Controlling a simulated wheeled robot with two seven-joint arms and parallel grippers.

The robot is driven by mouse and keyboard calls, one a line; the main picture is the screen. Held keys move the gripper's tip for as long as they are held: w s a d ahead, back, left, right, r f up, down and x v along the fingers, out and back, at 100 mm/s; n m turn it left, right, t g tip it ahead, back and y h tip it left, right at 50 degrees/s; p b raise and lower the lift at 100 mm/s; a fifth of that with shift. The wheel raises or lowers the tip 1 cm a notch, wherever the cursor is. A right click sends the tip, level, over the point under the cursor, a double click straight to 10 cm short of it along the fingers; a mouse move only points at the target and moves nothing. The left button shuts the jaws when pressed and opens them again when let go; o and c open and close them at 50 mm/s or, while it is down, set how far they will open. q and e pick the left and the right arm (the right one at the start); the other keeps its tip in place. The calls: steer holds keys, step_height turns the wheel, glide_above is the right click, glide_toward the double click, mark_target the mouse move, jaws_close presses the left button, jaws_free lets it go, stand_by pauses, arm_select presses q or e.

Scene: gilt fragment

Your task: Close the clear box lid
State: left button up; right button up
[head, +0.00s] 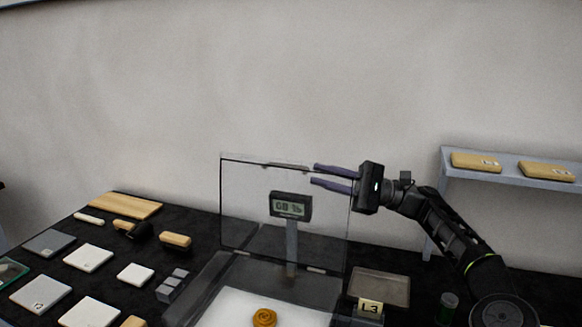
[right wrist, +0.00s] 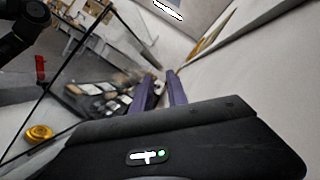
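The clear box lid (head: 245,205) stands open and roughly upright at the back of its box in the head view. The box's pale floor (head: 225,308) holds a round gold piece (head: 264,317), which also shows in the right wrist view (right wrist: 39,133). My right gripper (head: 313,174) comes in from the right, its two purple fingers overlapping the lid's upper right corner in the picture. The fingers also show in the right wrist view (right wrist: 157,95), apart with nothing seen between them. I cannot tell whether they touch the lid. My left gripper is not in view.
A display (head: 290,206) on a post shows through the lid. White tiles (head: 88,257) and wooden blocks (head: 175,240) lie on the dark table at left. A label L3 (head: 370,307) and a green-topped jar (head: 447,307) stand at right. A shelf (head: 505,171) is at far right.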

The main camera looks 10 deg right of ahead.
mark_target(291, 167)
steer(key=p+x, duration=0.1)
steer(key=x, duration=0.6)
steer(key=shift+w+a+r, duration=0.1)
steer(key=shift+w+a, duration=0.05)
steer(key=shift+a, duration=0.2)
steer(key=shift+c, duration=0.5)
jaws_close()
stand_by(0.6)
